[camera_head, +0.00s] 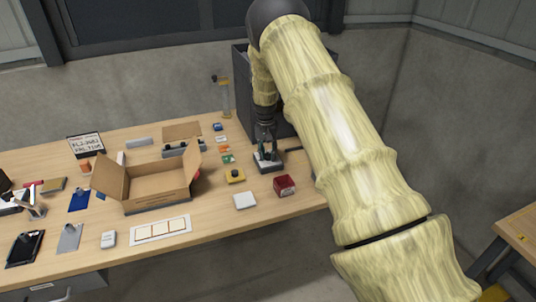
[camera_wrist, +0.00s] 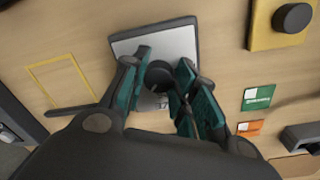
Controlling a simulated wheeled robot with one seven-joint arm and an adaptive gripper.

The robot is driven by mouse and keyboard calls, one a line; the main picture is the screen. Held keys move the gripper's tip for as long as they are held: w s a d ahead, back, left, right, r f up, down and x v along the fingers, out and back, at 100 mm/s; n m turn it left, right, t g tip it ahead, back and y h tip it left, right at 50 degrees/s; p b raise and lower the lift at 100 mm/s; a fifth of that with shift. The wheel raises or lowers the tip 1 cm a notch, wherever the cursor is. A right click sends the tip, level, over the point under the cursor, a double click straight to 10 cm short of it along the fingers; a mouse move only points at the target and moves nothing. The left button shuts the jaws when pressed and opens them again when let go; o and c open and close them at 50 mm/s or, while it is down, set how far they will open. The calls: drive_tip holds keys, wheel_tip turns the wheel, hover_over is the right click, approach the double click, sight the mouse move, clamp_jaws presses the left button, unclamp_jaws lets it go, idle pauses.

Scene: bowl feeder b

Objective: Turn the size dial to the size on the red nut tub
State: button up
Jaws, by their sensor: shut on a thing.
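The size dial is a black knob (camera_wrist: 158,75) on a pale grey plate with a dark edge (camera_wrist: 183,38), below my wrist. A small printed number, perhaps 17, shows on the plate beside the knob, partly covered by my fingers. My gripper (camera_wrist: 162,68) points down with its green-padded fingers on either side of the knob, shut on it. In the head view, my gripper (camera_head: 265,143) stands over the dial's plate (camera_head: 267,166). The red nut tub (camera_head: 285,185) stands in front and right of the dial; its size marking is too small to read.
A yellow box with a black button (camera_head: 235,176) stands left of the dial, with green and orange cards (camera_wrist: 256,98) nearby. A dark bin (camera_head: 241,90) stands behind.

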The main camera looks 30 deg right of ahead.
drive_tip(key=m, duration=0.4)
drive_tip(key=shift+w+r+m, duration=0.15)
drive_tip(key=shift+w+m, duration=0.1)
drive_tip(key=shift+m, duration=2.35)
drive_tip(key=shift+w, duration=0.1)
drive_tip(key=o, duration=1)
wheel_tip(320, 180, up, 12)
drive_tip(key=shift+w, duration=0.2)
